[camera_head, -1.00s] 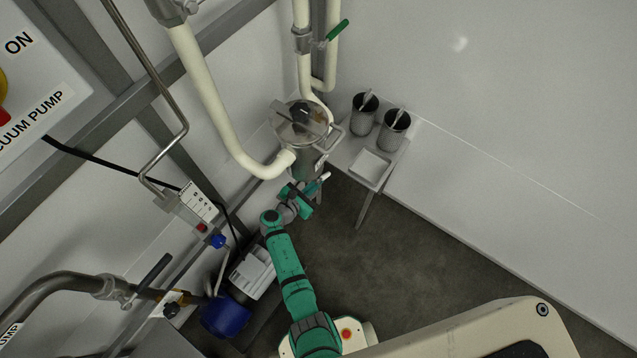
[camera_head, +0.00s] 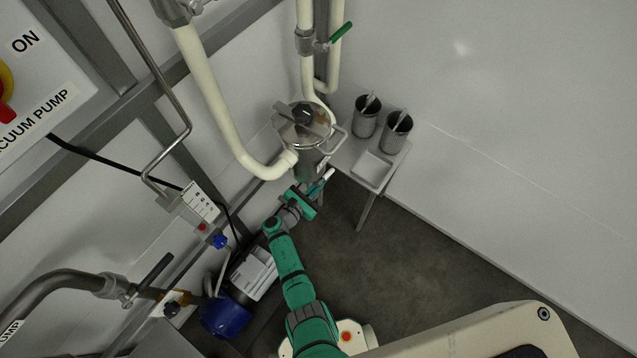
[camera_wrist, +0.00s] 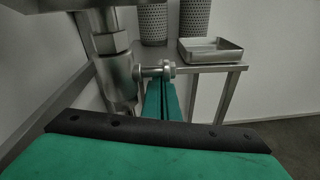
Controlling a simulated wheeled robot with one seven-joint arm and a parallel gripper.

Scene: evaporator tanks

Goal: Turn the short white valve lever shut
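The short white valve lever (camera_head: 329,174) shows only as a small pale tip below the steel vessel in the head view. My gripper (camera_head: 319,185) is right beside this tip, below the vessel's bottom outlet. In the wrist view, my gripper's (camera_wrist: 163,98) two green fingers lie side by side with only a thin dark line between them. Their tips are at or just below a steel valve fitting (camera_wrist: 153,71) that sticks out sideways from the vertical outlet pipe (camera_wrist: 115,65). The lever is not clear in the wrist view; I cannot tell whether the fingers touch it.
The steel vessel (camera_head: 309,160) hangs just above my gripper. A small steel table (camera_head: 349,158) stands to its right, bearing two perforated cups (camera_head: 396,133) and a shallow tray (camera_head: 372,170). A pump with a blue end (camera_head: 227,316) is at lower left. Open floor (camera_head: 420,245) lies to the right.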

